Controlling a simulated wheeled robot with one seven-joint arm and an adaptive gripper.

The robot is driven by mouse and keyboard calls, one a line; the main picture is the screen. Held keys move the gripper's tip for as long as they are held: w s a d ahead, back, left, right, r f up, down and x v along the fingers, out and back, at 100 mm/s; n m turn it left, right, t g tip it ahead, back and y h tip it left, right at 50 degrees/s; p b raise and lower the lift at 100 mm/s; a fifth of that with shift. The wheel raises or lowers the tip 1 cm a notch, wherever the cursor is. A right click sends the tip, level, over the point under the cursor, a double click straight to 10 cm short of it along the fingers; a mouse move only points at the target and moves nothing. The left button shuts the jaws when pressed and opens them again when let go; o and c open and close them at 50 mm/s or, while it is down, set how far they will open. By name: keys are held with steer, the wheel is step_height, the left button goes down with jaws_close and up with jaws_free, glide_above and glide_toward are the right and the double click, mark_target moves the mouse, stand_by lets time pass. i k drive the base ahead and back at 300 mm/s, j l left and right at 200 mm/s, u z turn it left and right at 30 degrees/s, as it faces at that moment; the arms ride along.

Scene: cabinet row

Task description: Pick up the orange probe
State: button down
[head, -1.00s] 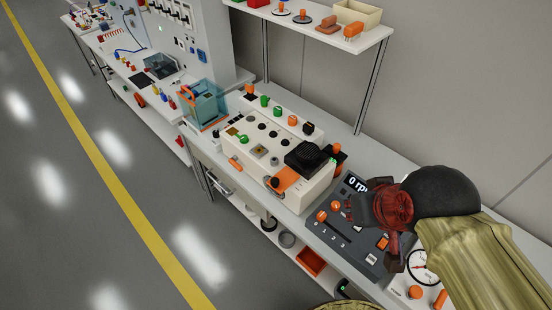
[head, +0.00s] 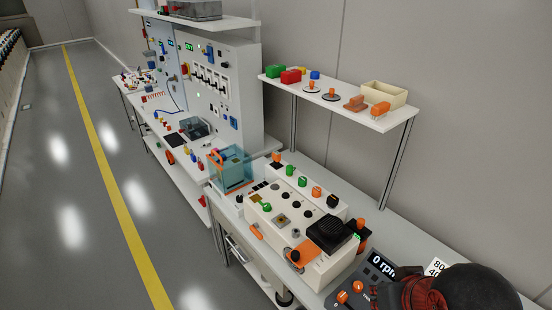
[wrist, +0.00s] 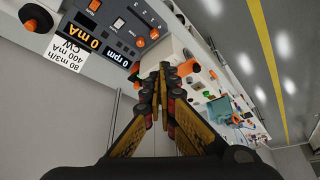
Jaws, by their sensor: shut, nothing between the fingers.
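Several orange items are in view, and I cannot tell for sure which is the probe. A small orange piece (head: 257,231) lies at the front left of the white control box (head: 325,262). An orange-topped black holder (head: 359,231) stands at that box's right end. My gripper (wrist: 163,72) is shut and empty in the wrist view, pointing along the bench beside the dark panel reading 0 rpm (wrist: 115,42). In the head view only my dark wrist shows at the lower right, and my fingertips are out of sight.
A raised shelf (head: 300,95) holds green, red and orange items and a cream bin (head: 384,94). A teal box (head: 232,168) stands left of the control box. The panel (head: 362,283) is at the lower right. The floor left of the benches is clear.

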mark_target(276, 156)
steer(key=i+j, duration=0.55)
steer(key=i+j+z, duration=0.1)
steer(key=i+j, duration=0.45)
steer(key=j, duration=0.2)
steer(key=i+j, duration=0.55)
steer(key=j, duration=0.15)
